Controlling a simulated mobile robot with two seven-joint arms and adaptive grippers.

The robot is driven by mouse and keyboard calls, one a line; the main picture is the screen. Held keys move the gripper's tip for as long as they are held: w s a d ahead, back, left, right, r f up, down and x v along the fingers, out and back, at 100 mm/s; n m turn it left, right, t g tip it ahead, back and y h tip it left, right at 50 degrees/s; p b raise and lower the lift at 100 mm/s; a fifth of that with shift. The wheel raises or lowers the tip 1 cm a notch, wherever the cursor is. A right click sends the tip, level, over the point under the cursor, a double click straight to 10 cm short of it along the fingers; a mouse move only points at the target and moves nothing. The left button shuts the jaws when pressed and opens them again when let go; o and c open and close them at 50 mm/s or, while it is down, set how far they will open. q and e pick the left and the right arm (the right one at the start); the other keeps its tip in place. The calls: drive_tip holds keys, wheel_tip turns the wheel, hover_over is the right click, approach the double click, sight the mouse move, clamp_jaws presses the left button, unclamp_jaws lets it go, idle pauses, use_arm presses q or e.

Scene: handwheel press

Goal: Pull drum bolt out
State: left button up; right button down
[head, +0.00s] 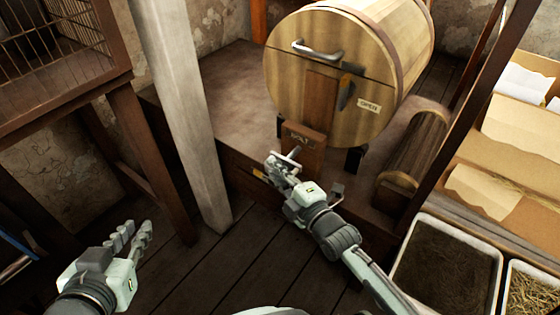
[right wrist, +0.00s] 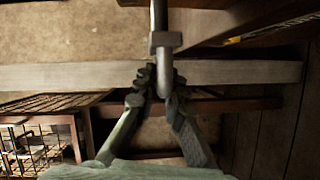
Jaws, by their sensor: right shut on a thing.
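The wooden drum (head: 300,85) lies on its side on a low platform, its round lid towards me with a metal handle (head: 318,50) and a small label (head: 369,105). The drum bolt (head: 290,157) is a grey metal bar in front of the wooden block (head: 308,137) below the drum. My right gripper (head: 277,167) is at the bolt. In the right wrist view, its fingers are shut around the lower end of the metal rod (right wrist: 162,82), below a collar. Whether the rod still sits in the block is hidden. My left gripper (head: 133,232) is empty at lower left, away from the drum.
A pale post (head: 185,120) stands left of the platform (head: 220,95). A wooden cage (head: 55,75) is at the left. A wooden roller (head: 415,150) lies right of the drum. White bins (head: 447,232) stand at lower right. Floorboards between the grippers are clear.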

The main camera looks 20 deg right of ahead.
use_arm(q)
drive_tip(key=shift+s+a+f, duration=0.2)
drive_tip(key=shift+a+f, duration=0.05)
drive_tip(key=shift+f, duration=0.15)
use_arm(e)
drive_tip(key=shift+s+a+f, duration=0.15)
drive_tip(key=shift+s+a, duration=0.05)
drive_tip(key=c, duration=1.6)
unclamp_jaws()
drive_tip(key=shift+s+d, duration=0.1)
drive_tip(key=shift+s, duration=0.05)
drive_tip(key=v, duration=1.1)
drive_tip(key=shift+s, duration=0.35)
drive_tip(key=shift+d, duration=0.1)
